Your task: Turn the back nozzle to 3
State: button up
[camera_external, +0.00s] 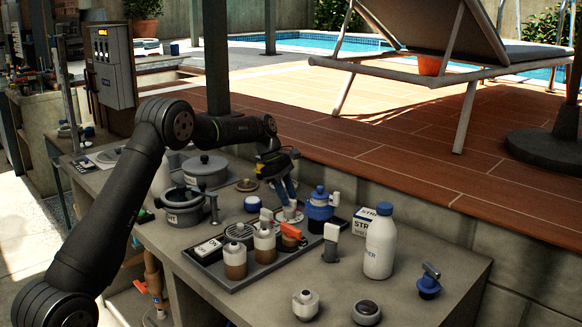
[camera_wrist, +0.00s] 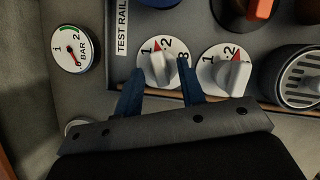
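Two round white dials lie side by side at the test rail's edge in the wrist view. The left dial (camera_wrist: 158,68) has its red pointer between 1 and 2, with a 3 at its right. The right dial (camera_wrist: 224,70) has its red pointer close to 2. I cannot tell which is the back nozzle. My gripper (camera_wrist: 159,88) is open, its blue fingers on either side of the left dial's grip, with gaps showing. In the external view my gripper (camera_external: 288,200) reaches down at the rail's back edge, partly hiding the dials.
A grey tray (camera_external: 232,282) holds white-topped bottles and an orange-handled valve (camera_external: 290,230). A blue-and-white valve (camera_external: 319,204) stands right of my gripper. A gauge (camera_wrist: 76,48) is left of the dials. A pot (camera_external: 183,207) and white bottle (camera_external: 380,243) stand on the counter.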

jog(key=shift+d+f, duration=0.15)
jog(key=shift+f, duration=0.2)
jog(key=shift+s, duration=0.1)
grip_shut()
